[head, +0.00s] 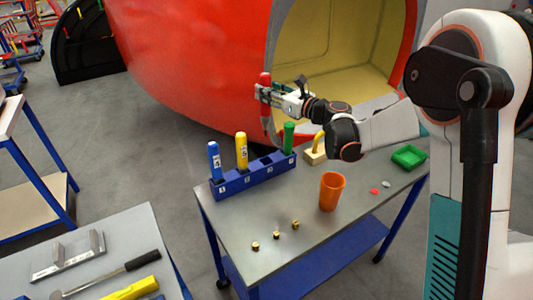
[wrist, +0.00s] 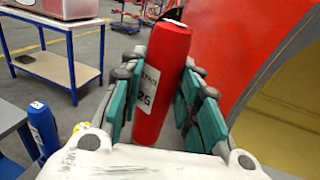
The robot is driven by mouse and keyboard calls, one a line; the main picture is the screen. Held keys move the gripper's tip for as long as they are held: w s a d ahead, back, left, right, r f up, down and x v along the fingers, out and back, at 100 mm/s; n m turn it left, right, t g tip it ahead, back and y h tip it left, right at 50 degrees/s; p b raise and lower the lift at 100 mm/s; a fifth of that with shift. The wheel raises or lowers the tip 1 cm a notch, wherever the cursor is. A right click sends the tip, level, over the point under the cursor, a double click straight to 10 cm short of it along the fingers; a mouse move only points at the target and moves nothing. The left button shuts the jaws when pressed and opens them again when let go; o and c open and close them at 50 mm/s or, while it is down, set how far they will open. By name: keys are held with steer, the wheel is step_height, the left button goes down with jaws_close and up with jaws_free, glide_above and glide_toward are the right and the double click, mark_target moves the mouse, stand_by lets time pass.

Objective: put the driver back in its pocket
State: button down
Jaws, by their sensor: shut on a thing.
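My gripper (head: 268,95) is shut on a red-handled driver (head: 265,79) and holds it above and behind the rack. In the wrist view the red handle (wrist: 165,75) stands slightly tilted between the teal finger pads, with a white label on it. The blue rack (head: 232,183) stands along the back edge of the metal table. It holds a blue driver (head: 214,160), a yellow driver (head: 241,150) and a green driver (head: 288,138). One pocket, between yellow and green, looks empty. The blue driver also shows in the wrist view (wrist: 42,125).
An orange cup (head: 332,191), a yellow-handled padlock-like block (head: 315,153), a green tray (head: 408,157) and small brass pieces (head: 276,235) sit on the table. The large red nosecone (head: 190,60) rises behind it. A hammer (head: 110,273) lies on another table at lower left.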

step_height(320, 180, down, 18)
steer(key=b, duration=0.4)
steer(key=shift+d+f, duration=0.1)
steer(key=c, duration=1.6)
jaws_free()
steer(key=shift+f+b, duration=0.15)
steer(key=shift+b, duration=0.2)
steer(key=shift+c, duration=0.2)
steer(key=o, duration=0.4)
steer(key=shift+o, duration=0.2)
